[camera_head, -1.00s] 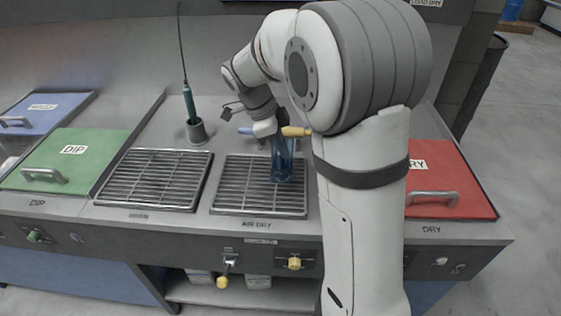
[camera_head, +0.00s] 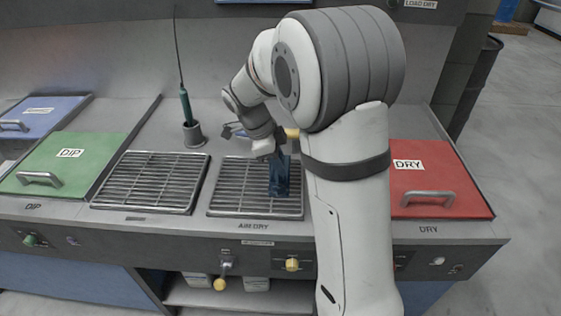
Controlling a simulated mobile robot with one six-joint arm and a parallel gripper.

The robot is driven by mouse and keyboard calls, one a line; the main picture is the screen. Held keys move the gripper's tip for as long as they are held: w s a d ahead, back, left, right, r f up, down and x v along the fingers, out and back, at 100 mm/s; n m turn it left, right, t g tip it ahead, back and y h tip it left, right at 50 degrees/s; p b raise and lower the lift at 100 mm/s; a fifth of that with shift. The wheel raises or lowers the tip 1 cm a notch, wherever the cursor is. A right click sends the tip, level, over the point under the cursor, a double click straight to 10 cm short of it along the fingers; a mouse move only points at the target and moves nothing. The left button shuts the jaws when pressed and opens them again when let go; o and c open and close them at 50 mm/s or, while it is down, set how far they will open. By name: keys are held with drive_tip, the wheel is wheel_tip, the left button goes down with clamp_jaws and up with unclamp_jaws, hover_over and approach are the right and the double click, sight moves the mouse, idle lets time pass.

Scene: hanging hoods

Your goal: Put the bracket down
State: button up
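The bracket is a dark blue, flat-looking piece (camera_head: 279,180) over the right part of the AIR DRY grate (camera_head: 229,187). It is upright, with its lower end at or just above the bars; I cannot tell if it touches. My gripper (camera_head: 277,155) points down at the bracket's top end and appears shut on it. The fingertips are small and partly hidden by my own wrist. A blue handle end and a yellow handle end (camera_head: 291,133) show at either side of my wrist; what they belong to is hidden.
A second bare grate (camera_head: 150,181) lies to the left. A green DIP lid (camera_head: 68,160) and a blue lid (camera_head: 45,118) are farther left; a red DRY lid (camera_head: 437,180) is right. A teal wand (camera_head: 187,106) stands in a grey cup (camera_head: 195,134) behind the grates.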

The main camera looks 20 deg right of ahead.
drive_tip(key=shift+o, duration=0.2)
drive_tip(key=v, duration=1.2)
drive_tip(key=s+d+f+n+t+y, duration=0.2)
drive_tip(key=s+n, duration=0.8)
drive_tip(key=s, duration=0.1)
drive_tip(key=s+d+f+n+t+y, duration=0.1)
drive_tip(key=s+d+f+n+y, duration=0.1)
drive_tip(key=s+n, duration=0.9)
drive_tip(key=shift+f+n+t, duration=0.3)
drive_tip(key=shift+f+t, duration=0.1)
drive_tip(key=shift+f, duration=0.3)
